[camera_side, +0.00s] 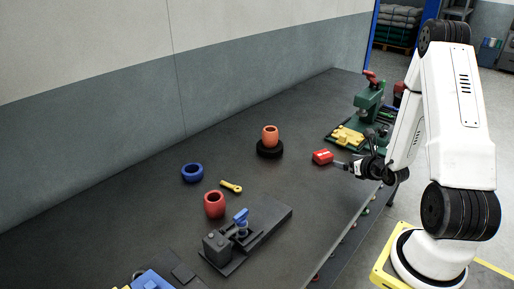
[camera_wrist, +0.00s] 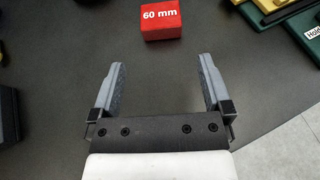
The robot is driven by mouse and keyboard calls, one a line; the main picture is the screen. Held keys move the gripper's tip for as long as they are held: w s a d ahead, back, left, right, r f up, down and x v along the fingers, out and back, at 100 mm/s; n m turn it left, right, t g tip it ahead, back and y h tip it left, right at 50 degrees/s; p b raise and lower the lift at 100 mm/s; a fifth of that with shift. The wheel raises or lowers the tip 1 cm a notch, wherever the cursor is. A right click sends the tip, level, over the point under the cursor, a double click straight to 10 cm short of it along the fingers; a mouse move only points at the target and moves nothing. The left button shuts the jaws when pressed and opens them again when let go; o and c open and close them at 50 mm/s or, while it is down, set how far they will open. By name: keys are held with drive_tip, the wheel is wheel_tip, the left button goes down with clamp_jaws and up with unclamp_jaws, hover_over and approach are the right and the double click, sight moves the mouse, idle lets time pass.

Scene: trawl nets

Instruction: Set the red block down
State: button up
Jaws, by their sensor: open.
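The red block (camera_side: 322,157) lies on the dark table near its right-hand edge. In the wrist view the red block (camera_wrist: 161,18) shows at the top, with a "60 mm" label on the side facing me. My gripper (camera_wrist: 160,72) is open and empty, with its two grey fingers spread apart. The block is beyond the fingertips and not between them. In the side view my gripper (camera_side: 340,164) is just to the right of the block, low over the table.
An orange pot (camera_side: 270,136) stands on a black ring (camera_side: 269,150) left of the block. A green machine (camera_side: 368,105) with a yellow part (camera_side: 347,136) stands behind it. A blue ring (camera_side: 192,172), red pot (camera_side: 214,204), yellow piece (camera_side: 231,186) and dark fixture (camera_side: 240,240) are farther left.

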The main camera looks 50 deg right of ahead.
drive_tip(key=w+a+n+y, duration=0.1)
drive_tip(key=a, duration=0.1)
drive_tip(key=w+a+r+n+y, duration=0.1)
drive_tip(key=a+n+y, duration=0.1)
drive_tip(key=w+a+n+y, duration=0.1)
drive_tip(key=a, duration=0.1)
drive_tip(key=shift+w+a+r, duration=0.25)
drive_tip(key=shift+a, duration=0.15)
drive_tip(key=s+a+r+n+g+y, duration=0.1)
drive_tip(key=s+a+n+g+y, duration=0.1)
drive_tip(key=a+n+g, duration=0.35)
drive_tip(key=s+a+n+g+y, duration=0.2)
drive_tip(key=a+n+y, duration=0.1)
drive_tip(key=a+n, duration=0.55)
drive_tip(key=s+a+r+n+g+y, duration=0.1)
drive_tip(key=a+n+g+y, duration=0.15)
drive_tip(key=a+n, duration=0.5)
drive_tip(key=r+n+h, duration=0.1)
drive_tip(key=n+h, duration=0.1)
drive_tip(key=n, duration=0.3)
drive_tip(key=r+n+h, duration=0.2)
drive_tip(key=n, duration=0.3)
drive_tip(key=r+n+h, duration=0.1)
drive_tip(key=n+h, duration=0.1)
drive_tip(key=n, duration=0.3)
drive_tip(key=shift+w+a+r+h, duration=0.1)
drive_tip(key=shift+w+r+h, duration=0.15)
drive_tip(key=shift+w, duration=0.1)
